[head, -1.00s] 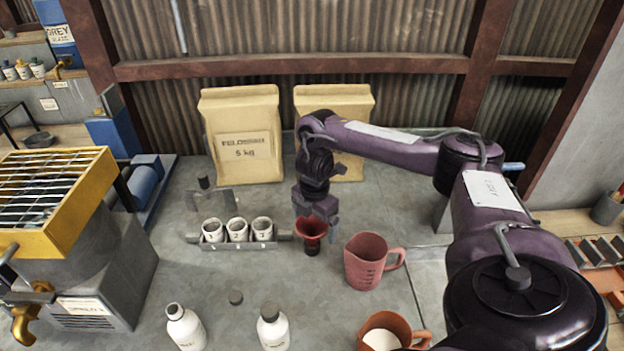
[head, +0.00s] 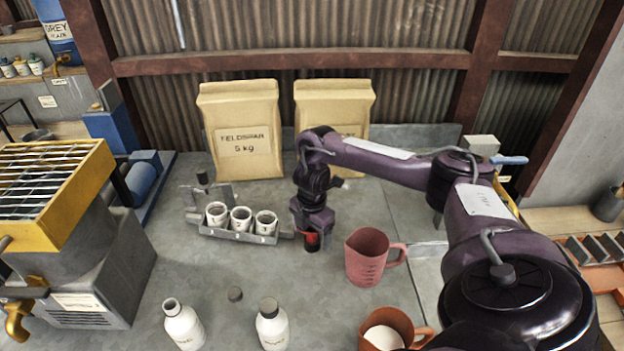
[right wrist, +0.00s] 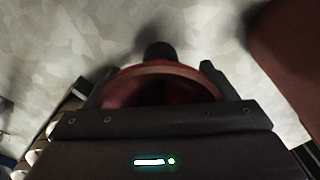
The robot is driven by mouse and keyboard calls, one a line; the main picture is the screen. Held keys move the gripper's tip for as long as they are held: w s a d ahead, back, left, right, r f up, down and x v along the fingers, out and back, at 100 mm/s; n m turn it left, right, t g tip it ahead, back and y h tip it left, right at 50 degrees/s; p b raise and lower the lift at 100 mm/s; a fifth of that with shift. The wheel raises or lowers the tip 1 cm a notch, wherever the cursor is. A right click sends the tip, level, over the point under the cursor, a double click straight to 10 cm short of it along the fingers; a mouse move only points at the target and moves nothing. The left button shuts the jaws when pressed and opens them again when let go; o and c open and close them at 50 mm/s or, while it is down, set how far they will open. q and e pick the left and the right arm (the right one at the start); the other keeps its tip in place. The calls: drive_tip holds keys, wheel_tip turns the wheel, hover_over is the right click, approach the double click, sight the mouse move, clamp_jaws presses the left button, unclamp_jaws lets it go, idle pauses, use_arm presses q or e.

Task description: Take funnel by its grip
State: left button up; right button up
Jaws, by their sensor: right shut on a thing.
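The red funnel (head: 311,239) is mostly hidden under my right gripper in the head view, with its dark lower part near the bench. My right gripper (head: 312,226) points down over it and is shut on it. In the right wrist view the funnel's reddish rim (right wrist: 165,72) shows between the two fingers (right wrist: 158,88), with a dark round part beyond it. The funnel's grip itself is hard to make out. My left gripper is not in view.
A rack (head: 230,233) with three white numbered cups stands just left of the funnel. A red-brown jug (head: 368,262) stands close on the right. White bottles (head: 183,325) and a second jug (head: 390,325) are in front. Two paper sacks (head: 240,130) stand behind.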

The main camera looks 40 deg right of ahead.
drive_tip(key=shift+s, duration=0.1)
drive_tip(key=shift+d+r, duration=0.1)
drive_tip(key=shift+r, duration=0.4)
wheel_tip(320, 180, up, 19)
drive_tip(key=p, duration=1)
idle(0.7)
